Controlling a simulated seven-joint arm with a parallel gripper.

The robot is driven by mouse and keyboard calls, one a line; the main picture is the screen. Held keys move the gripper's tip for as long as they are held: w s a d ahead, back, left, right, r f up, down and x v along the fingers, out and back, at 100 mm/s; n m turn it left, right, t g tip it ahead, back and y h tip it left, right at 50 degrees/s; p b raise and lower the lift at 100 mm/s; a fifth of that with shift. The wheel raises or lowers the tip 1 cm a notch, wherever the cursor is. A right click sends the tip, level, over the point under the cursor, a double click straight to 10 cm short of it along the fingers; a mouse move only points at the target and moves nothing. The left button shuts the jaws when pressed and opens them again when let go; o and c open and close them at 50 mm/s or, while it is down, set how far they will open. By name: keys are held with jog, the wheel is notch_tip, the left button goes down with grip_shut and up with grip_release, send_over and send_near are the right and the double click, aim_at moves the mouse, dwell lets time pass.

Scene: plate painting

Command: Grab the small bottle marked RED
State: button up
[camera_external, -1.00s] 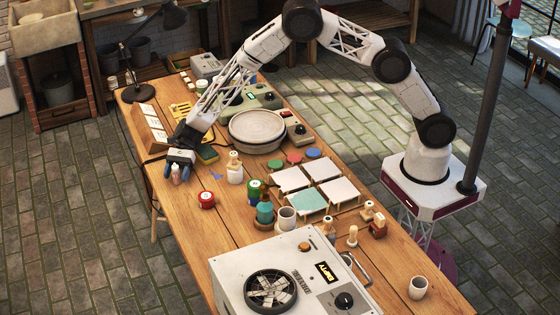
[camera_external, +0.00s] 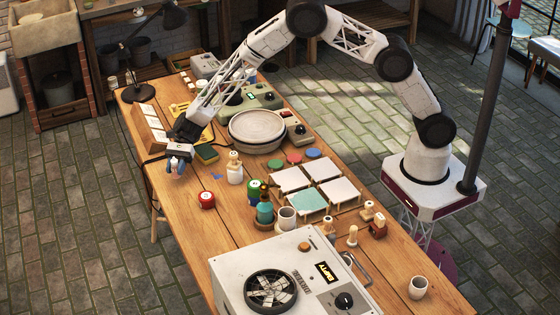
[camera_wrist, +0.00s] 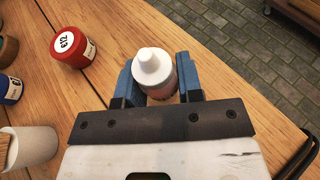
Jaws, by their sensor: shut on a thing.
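My gripper (camera_external: 178,163) is at the left edge of the table in the external view. In the wrist view its blue fingers (camera_wrist: 160,85) are shut on a small bottle (camera_wrist: 153,68) with a white pointed cap and a pale pinkish body. The bottle's label is not readable, and the lower part of the bottle is hidden behind the gripper. In the external view the bottle is almost fully hidden by the fingers. I cannot tell for sure whether it is clear of the table.
A red jar (camera_external: 207,200) marked 612 in the wrist view (camera_wrist: 72,47) stands near the gripper. A white bottle (camera_external: 235,170) stands to the right. Green and teal containers (camera_external: 264,209), a turntable (camera_external: 257,129) and a fan box (camera_external: 290,275) occupy the table (camera_external: 190,225). Bare wood lies at the left front.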

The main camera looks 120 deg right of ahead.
notch_tip(320, 180, up, 7)
jog(key=shift+r, duration=0.15)
dwell(0.6)
